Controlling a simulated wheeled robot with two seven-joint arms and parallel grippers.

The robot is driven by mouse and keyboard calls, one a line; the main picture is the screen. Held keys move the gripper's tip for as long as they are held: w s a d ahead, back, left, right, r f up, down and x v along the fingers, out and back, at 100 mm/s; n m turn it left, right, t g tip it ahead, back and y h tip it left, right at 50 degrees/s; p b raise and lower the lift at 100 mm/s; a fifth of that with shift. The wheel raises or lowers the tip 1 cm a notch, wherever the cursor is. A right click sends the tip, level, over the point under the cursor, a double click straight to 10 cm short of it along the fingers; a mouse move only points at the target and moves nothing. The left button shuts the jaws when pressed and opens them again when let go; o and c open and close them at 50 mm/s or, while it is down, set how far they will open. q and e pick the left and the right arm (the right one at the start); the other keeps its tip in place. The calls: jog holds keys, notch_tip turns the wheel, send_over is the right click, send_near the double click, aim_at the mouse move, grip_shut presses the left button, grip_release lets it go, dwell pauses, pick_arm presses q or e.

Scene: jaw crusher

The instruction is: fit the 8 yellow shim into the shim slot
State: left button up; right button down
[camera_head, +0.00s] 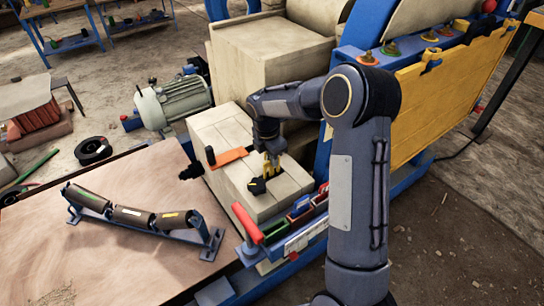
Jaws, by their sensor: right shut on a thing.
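My right gripper (266,172) reaches in from the right and points down over the pale block (225,130) of the crusher. It is shut on a small yellow piece, which I take to be the yellow shim (269,167); the fingers hide part of it. A black and yellow part (257,186) shows just below, at the block's top face. I cannot tell whether the shim touches the block. An orange plate with a dark end (229,157) lies on the block to the left of the gripper. I cannot make out the shim slot clearly. My left gripper is not in view.
A rack (293,228) with red, green and blue pieces stands at the block's front edge, near my right forearm. A red handle (247,222) rises beside it. A roller frame (142,217) lies on the brown table (120,265). A motor (172,103) stands behind.

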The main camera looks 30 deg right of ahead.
aim_at(273, 174)
jog(key=shift+f+b, duration=1.25)
jog(key=shift+f, duration=1.1)
jog(key=c, duration=1.4)
grip_release()
jog(key=shift+a+r+p, duration=0.15)
jog(key=shift+r+p, duration=0.05)
jog(key=shift+r, duration=1.1)
jog(key=shift+a+r+p, duration=0.15)
jog(key=shift+a+r, duration=0.05)
jog(key=shift+r, duration=1.1)
jog(key=shift+a+r+p, duration=0.15)
jog(key=shift+r+p, duration=0.05)
jog(key=shift+r, duration=1.1)
